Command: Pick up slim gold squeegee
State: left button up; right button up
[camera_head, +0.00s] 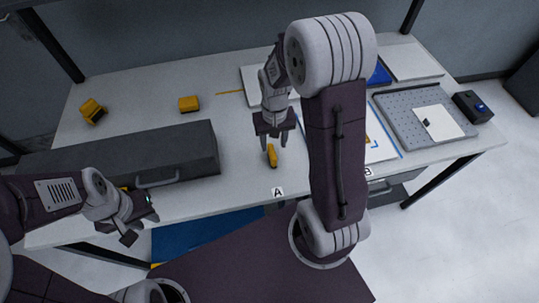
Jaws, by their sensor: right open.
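A slim gold-yellow piece (272,156), which looks like the squeegee, lies on the white table near its front edge, by the label A. My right gripper (271,140) points down just above and behind it, with its fingers apart and nothing between them that I can make out. Whether the fingertips reach down beside the piece is hard to tell. My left gripper (138,220) is at the lower left, in front of the long dark box and away from the squeegee. Its fingers are small and dark, and their opening is unclear.
Two chunkier yellow blocks, one at the far left (93,111) and one behind the dark box (189,104), sit on the table. The long dark box (130,152) fills the front left. A perforated grey plate (415,118) and a small dark device (473,107) are at right.

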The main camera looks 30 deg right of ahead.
aim_at(272, 151)
notch_tip(272, 151, down, 3)
jog(key=shift+a+r, duration=0.1)
jog(key=shift+r, duration=0.05)
jog(key=shift+w+a+f, duration=0.1)
jog(key=shift+a+f, duration=0.05)
jog(key=shift+f, duration=0.15)
notch_tip(272, 151, down, 4)
jog(key=shift+w+f, duration=0.1)
jog(key=shift+f, duration=0.05)
jog(key=shift+w+f, duration=0.1)
jog(key=shift+f, duration=0.2)
grip_shut()
